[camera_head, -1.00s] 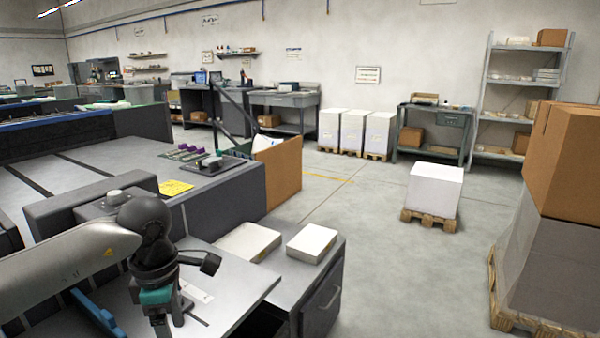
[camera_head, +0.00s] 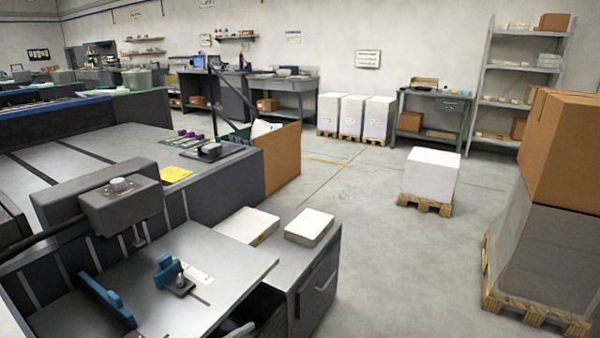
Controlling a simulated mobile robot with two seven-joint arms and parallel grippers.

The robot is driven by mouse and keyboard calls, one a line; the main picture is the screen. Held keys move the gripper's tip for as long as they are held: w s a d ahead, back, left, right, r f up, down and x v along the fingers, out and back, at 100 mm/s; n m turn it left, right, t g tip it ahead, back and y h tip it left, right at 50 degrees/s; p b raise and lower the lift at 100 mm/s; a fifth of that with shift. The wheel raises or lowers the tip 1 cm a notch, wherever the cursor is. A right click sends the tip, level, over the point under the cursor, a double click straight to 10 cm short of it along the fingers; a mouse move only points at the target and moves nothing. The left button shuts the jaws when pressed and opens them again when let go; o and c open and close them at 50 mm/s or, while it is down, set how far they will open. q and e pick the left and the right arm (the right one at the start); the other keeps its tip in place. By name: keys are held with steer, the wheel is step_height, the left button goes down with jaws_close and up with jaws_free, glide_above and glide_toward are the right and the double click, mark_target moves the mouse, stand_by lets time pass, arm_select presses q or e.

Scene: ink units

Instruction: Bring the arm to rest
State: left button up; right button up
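Neither of my grippers shows in the head view, so I cannot see whether they are open or shut. A small light grey curved piece (camera_head: 238,330) shows at the bottom edge; I cannot tell whether it is part of my arm. The grey work table (camera_head: 225,290) in front is in clear view. A small blue fixture (camera_head: 170,270) stands on it beside a white label. A longer blue bar (camera_head: 106,300) lies at its left side.
A grey machine head (camera_head: 120,205) overhangs the table's back left. Two white paper stacks (camera_head: 309,227) lie on the cabinet at right. A white pallet load (camera_head: 431,174) stands on the floor, and large brown boxes (camera_head: 562,150) stand at far right. Floor between is clear.

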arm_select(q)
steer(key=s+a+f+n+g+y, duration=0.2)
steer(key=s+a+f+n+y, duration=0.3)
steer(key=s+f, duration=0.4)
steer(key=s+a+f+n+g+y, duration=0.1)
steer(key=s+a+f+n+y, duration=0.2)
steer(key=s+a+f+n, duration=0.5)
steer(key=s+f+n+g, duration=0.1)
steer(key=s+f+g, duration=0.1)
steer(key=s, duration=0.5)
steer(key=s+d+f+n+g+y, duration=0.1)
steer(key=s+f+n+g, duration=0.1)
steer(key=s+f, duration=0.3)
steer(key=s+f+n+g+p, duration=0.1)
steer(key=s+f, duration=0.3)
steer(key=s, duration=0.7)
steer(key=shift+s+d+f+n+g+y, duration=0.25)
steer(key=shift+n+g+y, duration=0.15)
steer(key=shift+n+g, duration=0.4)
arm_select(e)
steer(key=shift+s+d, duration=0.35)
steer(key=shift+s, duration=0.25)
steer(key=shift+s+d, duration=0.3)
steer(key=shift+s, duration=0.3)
